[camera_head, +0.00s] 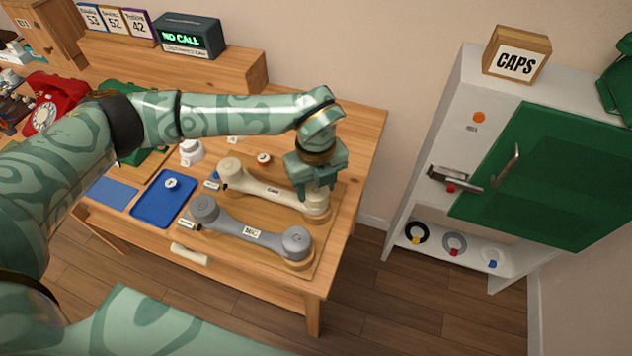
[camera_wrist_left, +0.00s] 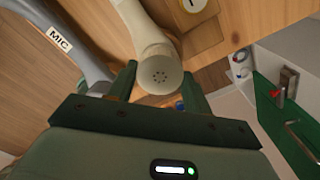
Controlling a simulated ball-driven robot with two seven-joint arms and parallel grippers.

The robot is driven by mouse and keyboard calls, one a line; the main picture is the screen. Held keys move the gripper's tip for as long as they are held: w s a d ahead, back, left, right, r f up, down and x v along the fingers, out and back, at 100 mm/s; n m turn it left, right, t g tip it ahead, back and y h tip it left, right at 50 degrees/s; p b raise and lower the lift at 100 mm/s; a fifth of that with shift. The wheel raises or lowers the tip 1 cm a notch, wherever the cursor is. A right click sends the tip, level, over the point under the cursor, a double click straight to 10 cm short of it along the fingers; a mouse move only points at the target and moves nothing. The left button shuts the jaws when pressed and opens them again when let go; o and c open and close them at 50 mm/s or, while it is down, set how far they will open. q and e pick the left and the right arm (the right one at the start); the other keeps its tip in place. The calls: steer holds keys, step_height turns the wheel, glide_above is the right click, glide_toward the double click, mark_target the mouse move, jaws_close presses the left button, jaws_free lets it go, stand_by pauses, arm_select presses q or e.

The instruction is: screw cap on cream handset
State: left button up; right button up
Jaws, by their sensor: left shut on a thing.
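The cream handset (camera_head: 265,188) lies on a wooden board on the table, behind the grey handset labelled MIC (camera_head: 250,232). My left gripper (camera_head: 318,192) points down over the cream handset's right end. It is shut on a cream round cap with small holes (camera_wrist_left: 160,76), at that end, with one finger on each side in the left wrist view (camera_wrist_left: 160,92). The fingers hide part of the cap's rim, and I cannot tell how tightly it sits. The cream handset (camera_wrist_left: 136,22) also shows there. My right gripper is not in view.
A blue tray (camera_head: 152,213) with a small white round piece (camera_head: 171,183) lies left of the handsets. A red phone (camera_head: 52,102) stands far left. A white cabinet (camera_head: 447,120) with a green door and a CAPS box (camera_head: 516,55) stands right, beyond a floor gap.

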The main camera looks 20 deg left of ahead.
arm_select(q)
steer(key=shift+f, duration=0.25)
steer(key=o, duration=1)
steer(key=shift+c, duration=0.2)
steer(key=shift+r, duration=0.1)
step_height(320, 180, up, 16)
steer(key=p, duration=0.3)
